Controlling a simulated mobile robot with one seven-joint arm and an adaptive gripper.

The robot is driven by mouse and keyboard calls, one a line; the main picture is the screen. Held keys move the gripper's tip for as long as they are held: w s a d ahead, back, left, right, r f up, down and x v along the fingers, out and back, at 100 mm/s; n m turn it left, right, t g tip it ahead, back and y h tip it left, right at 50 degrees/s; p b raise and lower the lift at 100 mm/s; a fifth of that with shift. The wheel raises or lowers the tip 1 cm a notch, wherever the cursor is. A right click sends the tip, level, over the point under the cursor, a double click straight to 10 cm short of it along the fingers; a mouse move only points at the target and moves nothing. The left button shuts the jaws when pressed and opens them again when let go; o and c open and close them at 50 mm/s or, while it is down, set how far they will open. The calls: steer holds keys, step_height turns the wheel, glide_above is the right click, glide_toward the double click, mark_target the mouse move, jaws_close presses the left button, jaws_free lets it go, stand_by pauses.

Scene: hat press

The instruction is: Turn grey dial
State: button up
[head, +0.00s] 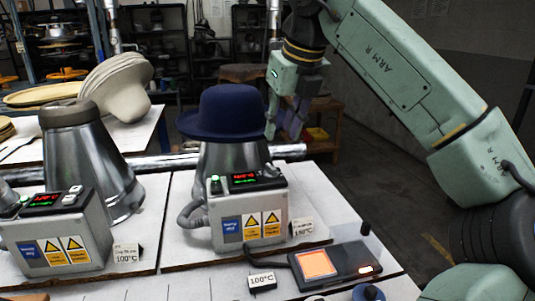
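A pale grey round knob (315,298), which may be the grey dial, is cut off by the bottom edge of the head view. A dark blue knob (368,292) stands to its right. My gripper (284,118) hangs from the arm at the upper middle, just right of the blue hat in the picture and well above the knobs. Its fingers are partly hidden and dark, so whether they are open is unclear. I see nothing held in it.
A blue hat (225,112) sits on the right press, behind its control box (250,215). A grey-topped press (85,150) with another box (55,240) stands left.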

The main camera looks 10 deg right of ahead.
mark_target(270, 165)
steer(key=p+x, duration=0.1)
steer(key=x, duration=0.9)
steer(key=shift+a, duration=0.15)
steer(key=shift+c, duration=0.4)
jaws_close()
